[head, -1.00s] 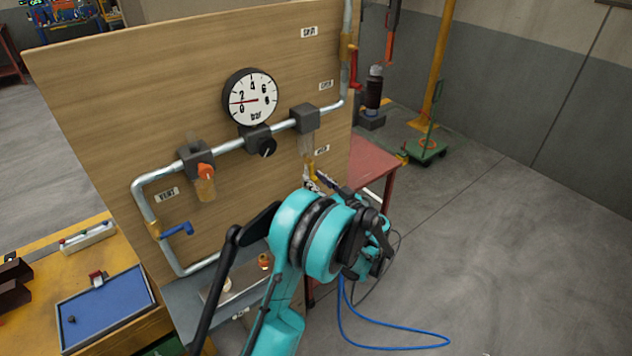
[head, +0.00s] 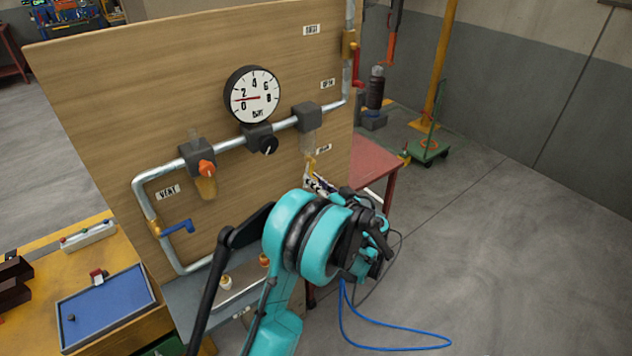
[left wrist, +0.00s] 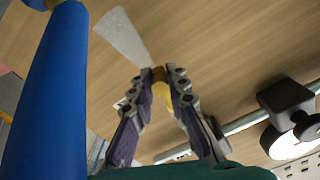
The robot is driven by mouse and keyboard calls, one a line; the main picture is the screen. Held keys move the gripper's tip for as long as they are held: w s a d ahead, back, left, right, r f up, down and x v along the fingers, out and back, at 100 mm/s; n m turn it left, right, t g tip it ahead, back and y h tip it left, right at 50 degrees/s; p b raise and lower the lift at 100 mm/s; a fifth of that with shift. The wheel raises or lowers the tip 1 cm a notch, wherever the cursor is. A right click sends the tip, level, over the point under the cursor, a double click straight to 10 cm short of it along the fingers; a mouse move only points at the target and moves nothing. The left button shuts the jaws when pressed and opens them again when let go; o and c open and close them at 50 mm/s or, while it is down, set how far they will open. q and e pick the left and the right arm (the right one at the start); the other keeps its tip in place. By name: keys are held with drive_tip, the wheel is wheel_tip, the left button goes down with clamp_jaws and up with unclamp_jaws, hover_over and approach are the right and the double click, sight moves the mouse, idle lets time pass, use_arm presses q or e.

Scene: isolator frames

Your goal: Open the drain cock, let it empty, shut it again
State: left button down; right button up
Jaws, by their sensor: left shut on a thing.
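The drain cock (head: 311,167), small and yellow-brass, hangs below the clear bowl (head: 307,145) at the right end of the horizontal pipe. My left gripper (head: 312,176) comes up to it from below. In the left wrist view my left gripper (left wrist: 161,84) is shut on the yellow-brass cock (left wrist: 159,75), which is mostly hidden between the fingertips. A pale translucent piece (left wrist: 122,35), apparently the bowl, runs up from there. I cannot tell how far the cock is turned, and no liquid stream is visible. My right gripper is not in view.
The round gauge (head: 252,95) and black knob (head: 268,145) sit on the pipework left of the bowl. A blue vent lever (head: 178,229) is at lower left, a red lever (head: 357,68) at upper right.

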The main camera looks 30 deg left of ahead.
use_arm(q)
drive_tip(key=s+a+r+m, duration=0.1)
drive_tip(key=s+r+m, duration=0.2)
drive_tip(key=m, duration=1.2)
drive_tip(key=shift+s+a+r, duration=0.2)
drive_tip(key=shift+s+r, duration=0.05)
drive_tip(key=shift+r, duration=0.65)
drive_tip(key=shift+m, duration=0.4)
drive_tip(key=c, duration=1.5)
unclamp_jaws()
drive_tip(key=v, duration=1.2)
